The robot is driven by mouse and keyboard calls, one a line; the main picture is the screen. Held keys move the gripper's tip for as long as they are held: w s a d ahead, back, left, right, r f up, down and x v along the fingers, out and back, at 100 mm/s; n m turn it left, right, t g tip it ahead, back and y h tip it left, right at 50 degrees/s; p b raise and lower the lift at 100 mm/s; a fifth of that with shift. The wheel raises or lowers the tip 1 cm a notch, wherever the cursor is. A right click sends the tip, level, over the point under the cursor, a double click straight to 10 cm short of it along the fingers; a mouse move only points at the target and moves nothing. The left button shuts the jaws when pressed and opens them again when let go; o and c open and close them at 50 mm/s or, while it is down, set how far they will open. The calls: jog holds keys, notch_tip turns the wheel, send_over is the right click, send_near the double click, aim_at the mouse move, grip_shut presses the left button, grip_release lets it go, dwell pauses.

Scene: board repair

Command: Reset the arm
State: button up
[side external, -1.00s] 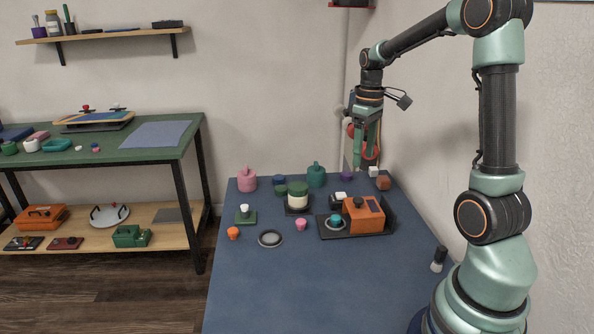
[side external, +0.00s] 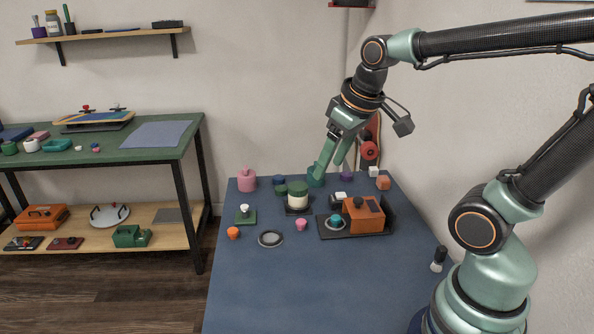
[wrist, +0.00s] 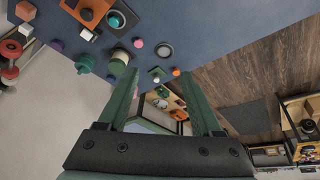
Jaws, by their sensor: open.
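My gripper (side external: 329,174) is open and empty in the side external view. It hangs above the far part of the blue table (side external: 270,285), in front of the teal lidded pot (side external: 314,181) and partly hiding it. I cannot tell how far its fingertips are from the pot. In the wrist view my gripper's two green fingers (wrist: 160,85) are spread apart with nothing between them but distant background. The arm is bent at the elbow and reaches over the table from the right.
On the table stand a pink pot (side external: 247,181), a cream jar with green lid (side external: 298,196), an orange box on a dark tray (side external: 364,215), a grey ring (side external: 270,239) and small knobs. A black-and-white cylinder (side external: 439,259) stands near my base. The table's front is clear.

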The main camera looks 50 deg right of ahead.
jog(key=shift+t+y, duration=0.3)
jog(key=shift+t, duration=0.3)
jog(key=a, duration=0.1)
jog(key=s+a, duration=0.2)
jog(key=a, duration=0.1)
jog(key=shift+f, duration=0.15)
